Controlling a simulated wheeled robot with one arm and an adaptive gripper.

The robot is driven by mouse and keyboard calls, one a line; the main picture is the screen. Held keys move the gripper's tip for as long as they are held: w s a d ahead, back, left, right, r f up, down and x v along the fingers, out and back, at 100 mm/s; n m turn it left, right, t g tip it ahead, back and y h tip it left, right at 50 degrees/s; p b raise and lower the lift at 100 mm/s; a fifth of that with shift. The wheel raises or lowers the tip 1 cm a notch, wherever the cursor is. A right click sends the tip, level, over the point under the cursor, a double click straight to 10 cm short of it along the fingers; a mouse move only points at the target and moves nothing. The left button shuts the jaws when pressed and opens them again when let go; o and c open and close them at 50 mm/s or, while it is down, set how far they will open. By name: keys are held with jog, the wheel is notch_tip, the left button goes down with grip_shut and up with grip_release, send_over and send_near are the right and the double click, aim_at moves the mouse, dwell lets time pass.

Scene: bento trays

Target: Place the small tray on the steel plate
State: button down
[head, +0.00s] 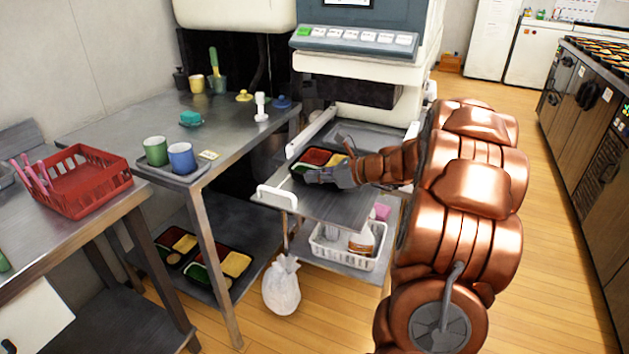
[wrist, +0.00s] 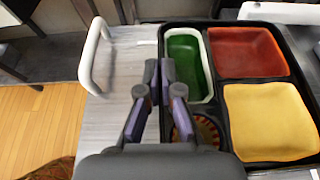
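The small tray (wrist: 216,90) is black, with green, red and yellow compartments and a round brown patterned item beside my fingers. It lies flat on the steel plate (head: 335,208), which has white handles and projects from the machine; the plate also shows left of the tray in the wrist view (wrist: 128,60). In the head view the small tray (head: 296,166) is partly hidden by my gripper (head: 312,177). In the wrist view my gripper (wrist: 160,75) has its fingertips close together on either side of the tray's left rim and appears shut on it.
A machine with a button panel (head: 355,40) stands behind the plate. A white basket (head: 345,255) with bottles is below it. Similar black trays (head: 215,272) lie on the lower shelf.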

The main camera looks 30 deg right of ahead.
jog(key=shift+f, duration=0.3)
jog(key=c, duration=1.3)
grip_release()
jog(key=shift+f, duration=0.1)
